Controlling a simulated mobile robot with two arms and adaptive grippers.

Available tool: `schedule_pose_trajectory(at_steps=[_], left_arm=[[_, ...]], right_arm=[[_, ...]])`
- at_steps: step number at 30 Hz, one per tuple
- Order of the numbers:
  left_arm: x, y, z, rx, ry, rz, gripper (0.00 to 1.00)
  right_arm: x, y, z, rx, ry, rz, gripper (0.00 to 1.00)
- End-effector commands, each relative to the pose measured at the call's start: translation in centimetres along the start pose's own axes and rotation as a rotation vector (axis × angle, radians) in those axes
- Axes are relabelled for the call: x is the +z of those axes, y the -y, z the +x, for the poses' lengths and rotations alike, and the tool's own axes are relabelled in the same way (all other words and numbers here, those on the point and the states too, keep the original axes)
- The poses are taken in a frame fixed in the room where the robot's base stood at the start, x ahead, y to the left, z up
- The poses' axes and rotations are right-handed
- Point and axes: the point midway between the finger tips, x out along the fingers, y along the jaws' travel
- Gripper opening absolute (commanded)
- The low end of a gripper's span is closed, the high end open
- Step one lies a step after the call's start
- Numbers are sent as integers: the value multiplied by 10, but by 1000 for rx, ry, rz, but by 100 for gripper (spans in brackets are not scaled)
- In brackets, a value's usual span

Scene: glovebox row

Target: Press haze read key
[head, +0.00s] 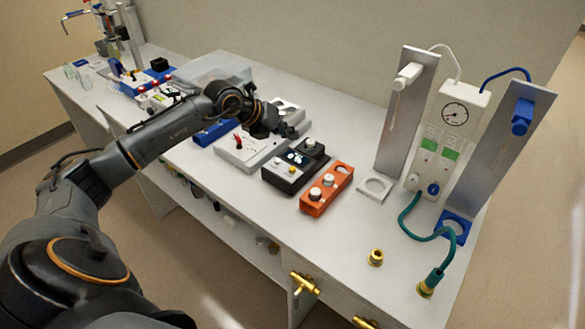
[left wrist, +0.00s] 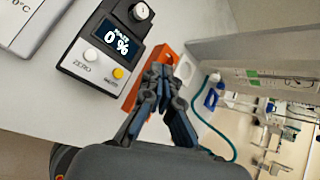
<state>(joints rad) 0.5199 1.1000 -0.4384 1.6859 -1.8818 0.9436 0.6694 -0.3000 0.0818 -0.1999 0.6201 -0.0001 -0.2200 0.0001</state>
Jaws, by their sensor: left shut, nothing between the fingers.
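The black haze meter (head: 285,178) stands on the bench between a light grey device and an orange one.
The orange box (head: 327,187) with knobs stands right of the meter, and the light grey device (head: 245,153) left of it. Tall metal plates (head: 404,115) and a white gauge unit (head: 452,120) rise at the right.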

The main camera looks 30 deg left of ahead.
Motion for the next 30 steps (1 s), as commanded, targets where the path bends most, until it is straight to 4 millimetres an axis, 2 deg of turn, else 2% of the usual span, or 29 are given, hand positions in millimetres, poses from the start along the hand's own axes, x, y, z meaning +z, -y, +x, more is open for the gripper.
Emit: schedule_pose_trajectory(at_steps=[11,30], left_arm=[[-5,-3,6,-3,-2,0,0],[-44,-42,60,-5,-1,-1,0]], right_arm=[[1,0,5,1,0,0,40],[5,3,55,-3,0,1,40]])
